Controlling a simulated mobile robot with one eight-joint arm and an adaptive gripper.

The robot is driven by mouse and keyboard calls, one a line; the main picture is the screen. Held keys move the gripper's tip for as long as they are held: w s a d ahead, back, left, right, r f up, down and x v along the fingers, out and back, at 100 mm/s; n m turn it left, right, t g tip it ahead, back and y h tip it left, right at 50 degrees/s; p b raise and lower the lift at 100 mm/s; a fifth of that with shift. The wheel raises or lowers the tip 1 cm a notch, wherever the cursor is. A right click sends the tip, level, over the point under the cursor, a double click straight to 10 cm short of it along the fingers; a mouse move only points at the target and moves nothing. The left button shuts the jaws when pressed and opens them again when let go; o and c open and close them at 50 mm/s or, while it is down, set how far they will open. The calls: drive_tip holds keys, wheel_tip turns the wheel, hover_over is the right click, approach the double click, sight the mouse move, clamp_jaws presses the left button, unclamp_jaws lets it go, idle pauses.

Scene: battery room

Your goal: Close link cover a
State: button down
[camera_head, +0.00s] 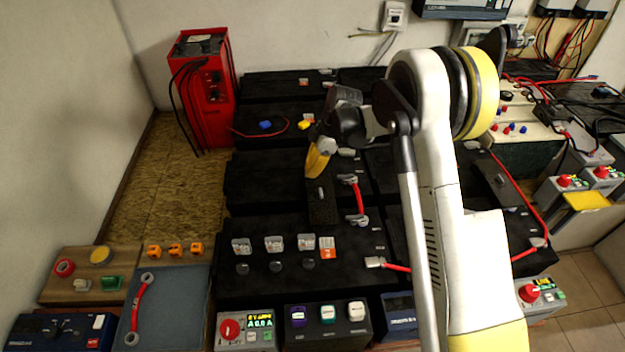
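My gripper (318,163) reaches down over the middle battery row, left of my white arm. One yellow finger shows; the other is hidden, so its opening is unclear. Just below the fingertip is a narrow dark plate (322,208) with a small grey knob, which looks like a link cover. I cannot read a label on it, nor tell whether the finger touches it. Right of it, a red link (357,200) with grey ends joins two terminals and lies uncovered. Another dark plate (497,180) lies on the batteries right of my arm.
Black batteries (265,180) fill the middle. A red charger (203,90) with black cables stands at back left. Clear boxes (274,243) and dark round caps sit on the front battery. A grey mat (175,300) with a red link lies front left. My arm hides part of the right side.

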sight(311, 195)
wheel_tip(311, 195, down, 9)
drive_tip(key=b, duration=0.4)
drive_tip(key=shift+f, duration=0.1)
drive_tip(key=shift+d, duration=0.4)
drive_tip(key=d+b, duration=0.1)
drive_tip(key=d, duration=1)
drive_tip(key=shift+d, duration=0.2)
